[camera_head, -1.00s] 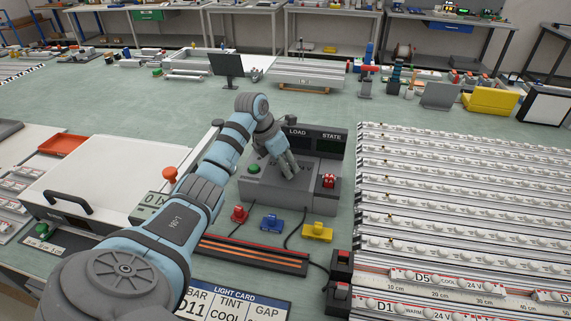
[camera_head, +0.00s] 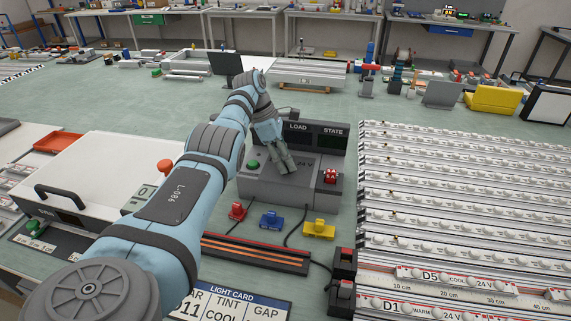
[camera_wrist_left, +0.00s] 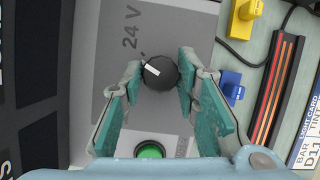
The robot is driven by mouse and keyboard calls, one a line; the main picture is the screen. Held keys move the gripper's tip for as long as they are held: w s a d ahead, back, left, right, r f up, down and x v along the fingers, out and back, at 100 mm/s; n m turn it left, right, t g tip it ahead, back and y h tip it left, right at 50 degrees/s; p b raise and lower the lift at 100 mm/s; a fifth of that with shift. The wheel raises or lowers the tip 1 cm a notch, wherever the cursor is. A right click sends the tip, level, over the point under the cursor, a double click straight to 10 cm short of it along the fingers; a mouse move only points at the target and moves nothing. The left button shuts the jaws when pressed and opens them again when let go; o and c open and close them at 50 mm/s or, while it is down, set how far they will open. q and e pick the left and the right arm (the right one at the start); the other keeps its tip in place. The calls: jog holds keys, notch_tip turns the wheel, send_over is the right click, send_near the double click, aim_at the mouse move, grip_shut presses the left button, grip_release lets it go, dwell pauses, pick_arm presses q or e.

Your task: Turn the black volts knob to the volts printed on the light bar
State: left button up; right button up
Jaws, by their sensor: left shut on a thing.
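The black volts knob (camera_wrist_left: 159,73) sits on the grey power box (camera_head: 257,188), its white pointer mark toward the upper left in the left wrist view. A "24 V" label (camera_wrist_left: 130,29) is printed on the panel above and left of it there. My left gripper (camera_wrist_left: 160,66) has its fingers on both sides of the knob, shut on it. In the head view the left gripper (camera_head: 286,168) reaches down onto the box and hides the knob. Light bars marked D5 COOL 24 V (camera_head: 455,281) and D1 WARM 24 V (camera_head: 411,308) lie at the right.
A green button (camera_wrist_left: 150,150) is beside the knob, and a red switch (camera_head: 330,176) is on the box's right. Red (camera_head: 237,211), blue (camera_head: 271,221) and yellow (camera_head: 318,229) plugs lie in front. The light card (camera_head: 235,303) reads COOL under TINT. Many bars fill the right side.

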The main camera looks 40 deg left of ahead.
dwell(0.5)
pick_arm(q)
jog(key=o, duration=1.1)
jog(key=shift+d, duration=0.1)
jog(key=shift+o, duration=0.2)
